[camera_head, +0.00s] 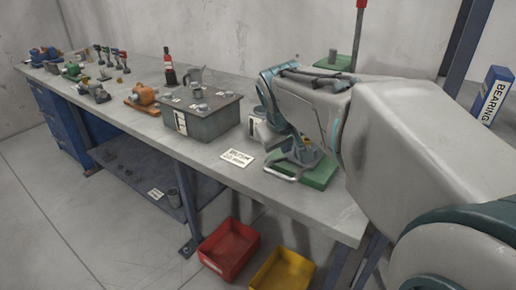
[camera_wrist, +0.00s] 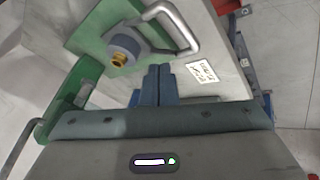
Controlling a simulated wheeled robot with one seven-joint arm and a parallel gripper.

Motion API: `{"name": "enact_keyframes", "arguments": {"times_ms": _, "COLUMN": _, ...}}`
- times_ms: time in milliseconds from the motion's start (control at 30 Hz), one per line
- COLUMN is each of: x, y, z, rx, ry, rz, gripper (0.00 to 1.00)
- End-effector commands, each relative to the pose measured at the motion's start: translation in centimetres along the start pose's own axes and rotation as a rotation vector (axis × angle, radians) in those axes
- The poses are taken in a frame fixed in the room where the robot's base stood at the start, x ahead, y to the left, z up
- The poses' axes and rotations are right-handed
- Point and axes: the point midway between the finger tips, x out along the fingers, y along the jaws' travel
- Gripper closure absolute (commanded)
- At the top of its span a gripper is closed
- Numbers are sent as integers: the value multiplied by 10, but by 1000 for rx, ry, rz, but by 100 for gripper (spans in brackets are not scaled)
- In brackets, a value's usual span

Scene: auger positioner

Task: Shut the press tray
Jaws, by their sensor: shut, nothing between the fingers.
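The press has a green base (camera_head: 322,177) at the right end of the bench, partly hidden behind my arm. A bent metal handle (camera_head: 281,174) sticks out at its front. In the wrist view the handle (camera_wrist: 190,22) is a silver loop on a green plate (camera_wrist: 92,45), beside a grey round part with a brass centre (camera_wrist: 121,58). I cannot tell from these views how far out the tray is. My gripper (camera_wrist: 158,72) is shut and empty. Its fingertips appear just below the handle and round part in the wrist view; contact is not clear.
A grey box (camera_head: 205,120) stands left of the press, with a white label card (camera_head: 237,158) near the bench's front edge. A red bin (camera_head: 229,250) and a yellow bin (camera_head: 283,270) sit on the floor. Several tools and small machines stand farther left.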

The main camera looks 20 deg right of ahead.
Motion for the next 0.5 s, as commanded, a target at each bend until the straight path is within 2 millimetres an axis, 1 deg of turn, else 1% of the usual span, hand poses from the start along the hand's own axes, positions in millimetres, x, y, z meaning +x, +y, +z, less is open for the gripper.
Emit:
{"name": "enact_keyframes", "arguments": {"times_ms": 33, "x": 25, "y": 1, "z": -1, "rx": -9, "ry": 8, "rz": 21, "gripper": 100}}
{"name": "enact_keyframes", "arguments": {"times_ms": 133, "x": 43, "y": 11, "z": -13, "rx": -29, "ry": 22, "rz": 58, "gripper": 100}}
{"name": "enact_keyframes", "arguments": {"times_ms": 200, "x": 52, "y": 17, "z": -19, "rx": -39, "ry": 29, "rz": 79, "gripper": 100}}
{"name": "enact_keyframes", "arguments": {"times_ms": 300, "x": 59, "y": 23, "z": -25, "rx": -51, "ry": 36, "rz": 99, "gripper": 100}}
{"name": "enact_keyframes", "arguments": {"times_ms": 500, "x": 70, "y": 28, "z": -30, "rx": -57, "ry": 38, "rz": 111, "gripper": 100}}
